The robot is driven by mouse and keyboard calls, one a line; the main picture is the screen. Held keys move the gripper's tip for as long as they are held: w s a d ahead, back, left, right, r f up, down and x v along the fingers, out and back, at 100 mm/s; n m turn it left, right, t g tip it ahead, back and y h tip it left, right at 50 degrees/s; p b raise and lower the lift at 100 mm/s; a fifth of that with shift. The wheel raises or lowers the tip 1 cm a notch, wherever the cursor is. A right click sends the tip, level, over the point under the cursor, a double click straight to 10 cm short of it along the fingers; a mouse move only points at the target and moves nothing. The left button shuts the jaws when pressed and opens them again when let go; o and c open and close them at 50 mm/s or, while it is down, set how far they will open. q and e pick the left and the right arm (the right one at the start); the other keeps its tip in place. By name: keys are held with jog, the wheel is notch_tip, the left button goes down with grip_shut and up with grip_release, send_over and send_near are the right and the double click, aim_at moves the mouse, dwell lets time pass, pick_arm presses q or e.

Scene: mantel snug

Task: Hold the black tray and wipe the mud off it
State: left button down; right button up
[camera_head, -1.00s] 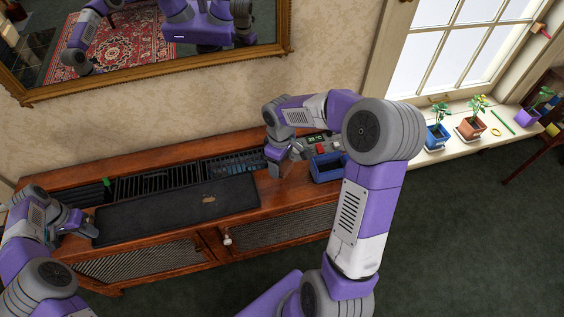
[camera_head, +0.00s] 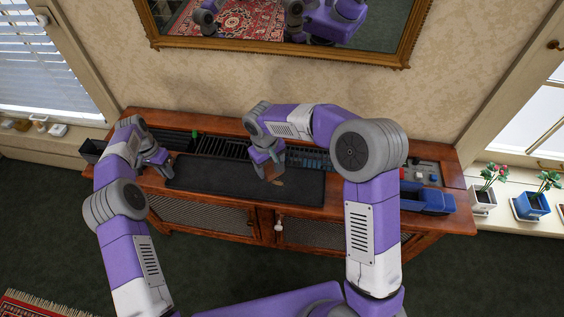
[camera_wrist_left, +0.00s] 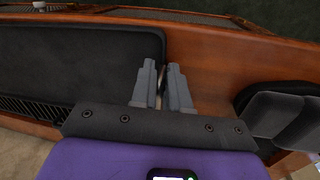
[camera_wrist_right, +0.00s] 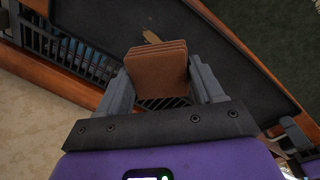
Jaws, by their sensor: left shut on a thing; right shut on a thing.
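The black tray (camera_head: 225,184) lies flat on top of the wooden cabinet. It also shows in the left wrist view (camera_wrist_left: 80,60). A small brown mud patch (camera_wrist_right: 150,32) is on its right part. My left gripper (camera_head: 162,160) is shut on the tray's left end rim, with its fingertips (camera_wrist_left: 165,75) at the edge. My right gripper (camera_head: 267,165) is shut on a brown, ribbed sponge-like block (camera_wrist_right: 157,68). It holds the block at the tray's far side, close to the mud. Whether the block touches the tray is unclear.
Behind the tray is a slotted grille (camera_head: 222,146) with a green item (camera_head: 194,134). A blue open box (camera_head: 428,198) and a control panel (camera_head: 425,172) are on the cabinet's right. A mirror (camera_head: 290,22) hangs above. Potted plants (camera_head: 533,206) line the right sill.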

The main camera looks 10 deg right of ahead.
send_over(272, 185)
jog(key=shift+w+f, duration=0.15)
jog(key=shift+f, duration=2.55)
jog(key=shift+f, duration=1.15)
jog(key=shift+d, duration=0.1)
jog(key=shift+s+d+r, duration=0.1)
jog(key=shift+s+d, duration=0.2)
jog(key=shift+d, duration=0.45)
jog(key=shift+s+d, duration=0.3)
jog(key=shift+d, duration=0.45)
jog(key=shift+s+d, duration=0.1)
jog(key=shift+d, duration=0.05)
jog(key=shift+w+a+f, duration=0.15)
jog(key=shift+w+a, duration=0.05)
jog(key=shift+a, duration=0.4)
jog(key=shift+w+a+f, duration=0.1)
jog(key=shift+w+a, duration=0.1)
jog(key=shift+a, duration=0.35)
jog(key=shift+w+a+f, duration=0.15)
jog(key=shift+w+a, duration=0.05)
jog(key=shift+a, duration=0.4)
jog(key=shift+r, duration=0.1)
jog(key=shift+w+r, duration=0.1)
jog(key=shift+r, duration=2.95)
